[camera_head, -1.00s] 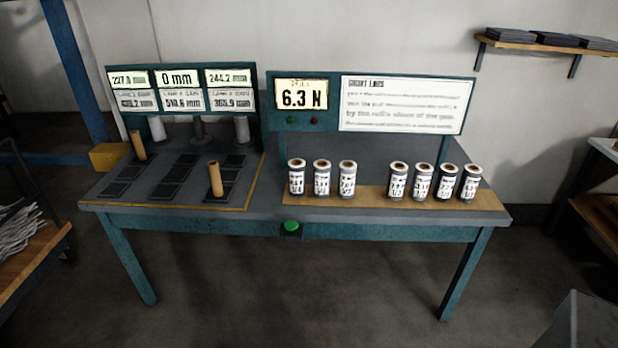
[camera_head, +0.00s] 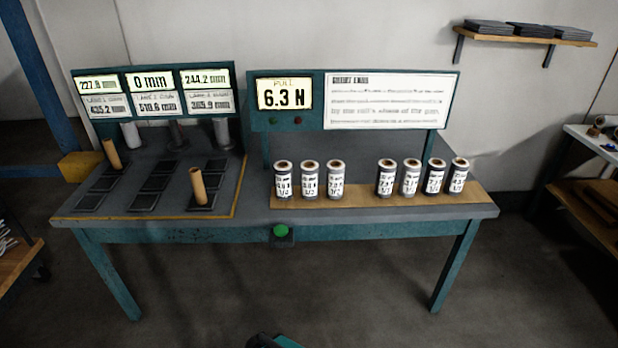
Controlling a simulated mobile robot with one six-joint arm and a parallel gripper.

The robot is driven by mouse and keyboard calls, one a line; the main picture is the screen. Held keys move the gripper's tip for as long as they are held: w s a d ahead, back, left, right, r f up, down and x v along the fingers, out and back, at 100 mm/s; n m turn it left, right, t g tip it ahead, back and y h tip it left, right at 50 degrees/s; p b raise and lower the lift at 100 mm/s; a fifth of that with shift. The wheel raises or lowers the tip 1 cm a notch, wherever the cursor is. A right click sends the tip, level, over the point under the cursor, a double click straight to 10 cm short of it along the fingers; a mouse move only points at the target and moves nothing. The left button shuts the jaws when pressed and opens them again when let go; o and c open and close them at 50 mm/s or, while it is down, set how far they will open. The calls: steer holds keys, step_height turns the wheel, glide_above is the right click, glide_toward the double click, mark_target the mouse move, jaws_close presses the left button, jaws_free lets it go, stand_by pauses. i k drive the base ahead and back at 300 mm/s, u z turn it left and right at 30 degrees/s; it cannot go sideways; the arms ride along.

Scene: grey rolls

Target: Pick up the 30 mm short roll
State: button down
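Several grey rolls with white printed labels stand upright on a wooden strip (camera_head: 355,202) at the right of the bench. Three are grouped at left: a left one (camera_head: 283,180), a middle one (camera_head: 309,181) and a right one (camera_head: 335,180). Another group stands further right, including rolls at its left end (camera_head: 386,178) and right end (camera_head: 458,176). The labels are too blurred to tell which is the 30 mm short roll. My gripper is not in view. A dark and teal shape pokes in at the bottom edge; I cannot tell what part it is.
A sloped panel with dark pads (camera_head: 148,182) fills the bench's left; two brown tubes stand there, one at the back (camera_head: 111,154), one nearer (camera_head: 198,186). A display reads 6.3 N (camera_head: 284,94). A green button (camera_head: 281,231) is on the front edge. Floor before the bench is clear.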

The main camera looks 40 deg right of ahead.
mark_target(283, 169)
steer(key=z, duration=0.75)
steer(key=k, duration=1)
steer(key=u, duration=0.05)
steer(key=i, duration=0.8)
steer(key=z, duration=0.05)
